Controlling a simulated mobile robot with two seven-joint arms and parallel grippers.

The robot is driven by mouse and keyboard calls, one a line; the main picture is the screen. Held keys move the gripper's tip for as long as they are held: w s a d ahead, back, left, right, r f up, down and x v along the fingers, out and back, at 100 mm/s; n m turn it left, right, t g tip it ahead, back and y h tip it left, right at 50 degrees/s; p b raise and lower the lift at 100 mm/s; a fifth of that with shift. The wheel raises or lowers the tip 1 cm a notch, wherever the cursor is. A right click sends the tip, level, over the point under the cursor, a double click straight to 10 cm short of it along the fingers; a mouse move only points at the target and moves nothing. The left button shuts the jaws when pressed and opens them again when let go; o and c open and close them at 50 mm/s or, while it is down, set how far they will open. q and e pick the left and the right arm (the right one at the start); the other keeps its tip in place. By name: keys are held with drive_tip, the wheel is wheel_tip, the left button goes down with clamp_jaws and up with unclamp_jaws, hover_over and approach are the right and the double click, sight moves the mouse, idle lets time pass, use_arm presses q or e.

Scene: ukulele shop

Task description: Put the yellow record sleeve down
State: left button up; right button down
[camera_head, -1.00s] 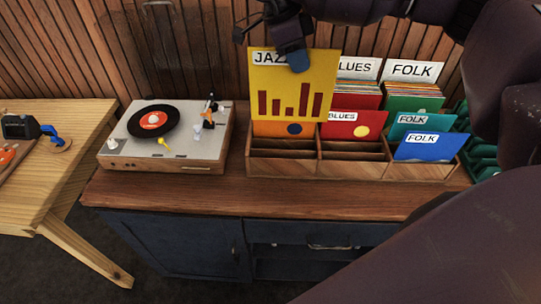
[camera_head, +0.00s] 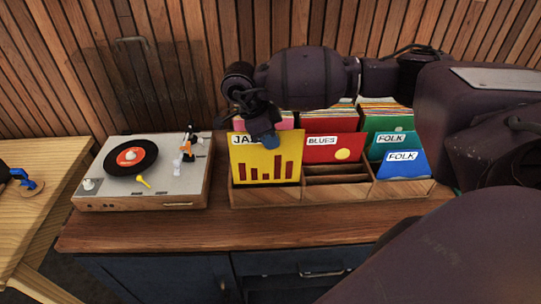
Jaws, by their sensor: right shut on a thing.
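The yellow record sleeve (camera_head: 265,162) with red bars and a partly covered JAZZ label stands nearly upright at the left front compartment of the wooden record crate (camera_head: 330,192). Its lower edge is down at the crate's front wall; I cannot tell whether it touches the compartment floor. My right gripper (camera_head: 264,138) is shut on the sleeve's top edge, and its blue fingertip shows over the front. The sleeve hides most of what stands behind it in the left column. My left gripper is out of view.
Red BLUES sleeves (camera_head: 333,147) fill the middle column and a blue FOLK sleeve (camera_head: 403,162) stands at the right. The middle front compartment looks empty. A turntable (camera_head: 150,172) stands left of the crate on the wooden cabinet top (camera_head: 200,228). My right arm covers the right side.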

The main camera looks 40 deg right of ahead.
sight(266, 159)
wheel_tip(266, 159, down, 6)
drive_tip(key=shift+r, duration=0.15)
idle(0.3)
drive_tip(key=shift+f, duration=0.45)
drive_tip(key=shift+f+b, duration=0.2)
drive_tip(key=shift+b, duration=0.2)
drive_tip(key=c, duration=1.3)
unclamp_jaws()
